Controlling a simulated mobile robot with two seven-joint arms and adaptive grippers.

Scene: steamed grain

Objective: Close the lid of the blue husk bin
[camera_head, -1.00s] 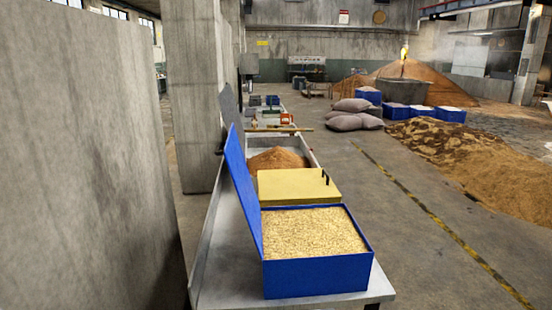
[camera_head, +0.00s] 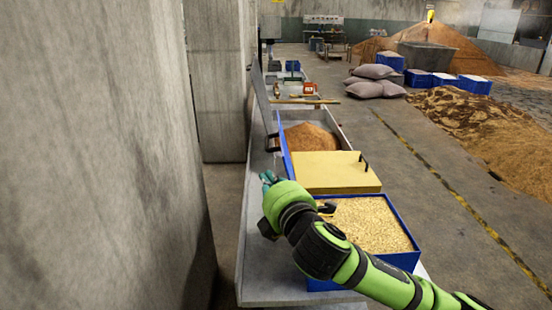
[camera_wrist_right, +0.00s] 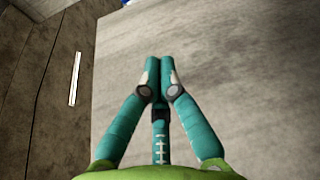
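The blue husk bin (camera_head: 401,260) stands at the near end of the counter, full of pale husk. Its blue lid (camera_head: 286,158) stands open and upright along the bin's left side; its lower part is hidden behind my right arm. My right gripper (camera_head: 266,178) is just left of the lid, on its outer side, with my forearm crossing over the bin's near left corner. In the right wrist view the teal fingers of the right gripper (camera_wrist_right: 160,64) are together with nothing between them. Whether the gripper touches the lid cannot be told. My left gripper is out of view.
A yellow-covered box (camera_head: 335,172) sits just behind the bin, and a metal tray with brown grain (camera_head: 310,137) behind that. The grey counter (camera_head: 258,250) is bare left of the bin. A concrete wall (camera_head: 110,160) stands close on the left.

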